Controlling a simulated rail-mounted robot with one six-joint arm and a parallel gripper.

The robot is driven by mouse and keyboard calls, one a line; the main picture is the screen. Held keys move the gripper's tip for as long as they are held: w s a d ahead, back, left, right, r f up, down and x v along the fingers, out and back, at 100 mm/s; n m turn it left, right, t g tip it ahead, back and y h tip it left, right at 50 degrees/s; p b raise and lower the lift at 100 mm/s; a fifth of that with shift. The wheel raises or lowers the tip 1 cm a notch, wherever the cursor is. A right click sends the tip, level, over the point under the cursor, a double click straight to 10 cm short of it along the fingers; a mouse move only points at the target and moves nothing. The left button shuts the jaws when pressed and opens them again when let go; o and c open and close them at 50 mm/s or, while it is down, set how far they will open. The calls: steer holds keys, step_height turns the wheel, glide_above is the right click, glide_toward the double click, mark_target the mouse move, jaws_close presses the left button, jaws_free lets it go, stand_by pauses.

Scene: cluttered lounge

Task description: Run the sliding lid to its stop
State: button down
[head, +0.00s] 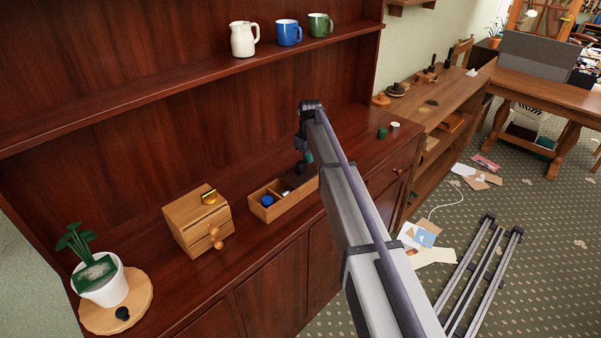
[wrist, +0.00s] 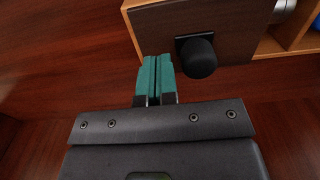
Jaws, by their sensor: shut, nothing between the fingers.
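The sliding lid (wrist: 165,28) is a dark brown panel on a light wooden box (wrist: 134,28). It covers one end of the box and leaves compartments uncovered at the upper right of the wrist view. A black knob (wrist: 198,58) stands on the lid's near edge. My gripper (wrist: 156,62) has teal fingertips, shut and empty, just left of the knob in the picture. I cannot tell whether they touch it. In the head view the box (head: 271,214) stands on the dark wooden cabinet, and my gripper (head: 306,160) is over its right end. My arm hides part of that end.
A small drawer box (head: 185,222) with round knobs stands left of the box. A potted plant (head: 103,280) is on a round board further left. A green item (head: 382,132) and a white item (head: 395,125) are at right. A shelf (head: 180,76) with a pitcher and mugs runs above.

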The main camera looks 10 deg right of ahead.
steer(key=shift+s+a, duration=1.4)
steer(key=shift+a, duration=0.4)
steer(key=shift+s+a, duration=1.4)
steer(key=shift+a, duration=0.4)
steer(key=shift+s+a, duration=1.4)
steer(key=shift+a, duration=0.4)
steer(key=shift+w+d, duration=0.5)
steer(key=shift+d, duration=0.15)
step_height(320, 180, up, 7)
steer(key=p, duration=0.7)
steer(key=s+d+m, duration=0.2)
steer(key=s+d, duration=0.1)
steer(key=s, duration=0.7)
steer(key=s+d+m, duration=0.3)
steer(key=s+d, duration=0.1)
steer(key=s, duration=0.7)
steer(key=s+d+m, duration=0.2)
steer(key=s+d, duration=0.2)
steer(key=s, duration=0.7)
steer(key=shift+m, duration=0.3)
